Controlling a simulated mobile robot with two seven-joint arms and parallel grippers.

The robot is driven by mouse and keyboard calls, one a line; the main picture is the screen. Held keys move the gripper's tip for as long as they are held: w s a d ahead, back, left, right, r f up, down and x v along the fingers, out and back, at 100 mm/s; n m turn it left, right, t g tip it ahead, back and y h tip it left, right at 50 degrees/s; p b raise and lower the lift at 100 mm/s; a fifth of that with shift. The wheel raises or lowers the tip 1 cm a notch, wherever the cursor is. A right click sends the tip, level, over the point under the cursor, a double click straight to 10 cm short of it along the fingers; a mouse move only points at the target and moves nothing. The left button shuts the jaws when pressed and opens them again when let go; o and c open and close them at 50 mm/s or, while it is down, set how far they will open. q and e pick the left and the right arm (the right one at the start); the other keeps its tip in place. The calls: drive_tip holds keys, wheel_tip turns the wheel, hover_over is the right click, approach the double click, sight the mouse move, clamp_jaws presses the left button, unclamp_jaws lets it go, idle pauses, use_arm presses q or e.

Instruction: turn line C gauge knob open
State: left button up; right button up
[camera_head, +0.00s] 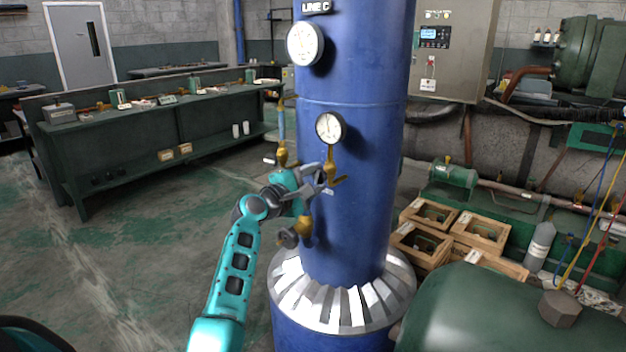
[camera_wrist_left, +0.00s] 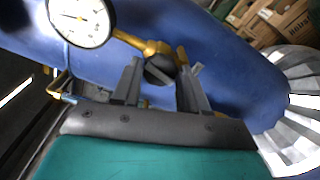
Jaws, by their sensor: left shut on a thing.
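The blue LINE C cylinder (camera_head: 355,80) stands upright in the middle, with its label (camera_head: 316,7) near the top. A small round gauge (camera_head: 329,127) sits on its side above a brass stem and valve (camera_head: 331,157). The gauge also shows in the left wrist view (camera_wrist_left: 80,20), with the brass stem (camera_wrist_left: 128,40) running from it. My left gripper (camera_head: 322,180) is at the valve below the gauge. In the left wrist view its fingers (camera_wrist_left: 160,82) are shut on the dark gauge knob (camera_wrist_left: 158,68), which they partly hide. My right gripper is not in view.
A larger gauge (camera_head: 305,44) is higher on the cylinder. Another brass valve (camera_head: 304,226) sits just below my left gripper. A silver ribbed collar (camera_head: 345,312) rings the cylinder's lower part. Wooden crates (camera_head: 480,228) and a green tank (camera_head: 490,310) stand right; open floor lies left.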

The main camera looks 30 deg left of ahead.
use_arm(q)
drive_tip(key=shift+n, duration=0.8)
drive_tip(key=o, duration=1)
drive_tip(key=shift+o, duration=0.2)
drive_tip(key=shift+s, duration=0.1)
drive_tip(key=s, duration=0.6)
drive_tip(key=shift+s+a, duration=0.3)
drive_tip(key=shift+s, duration=0.1)
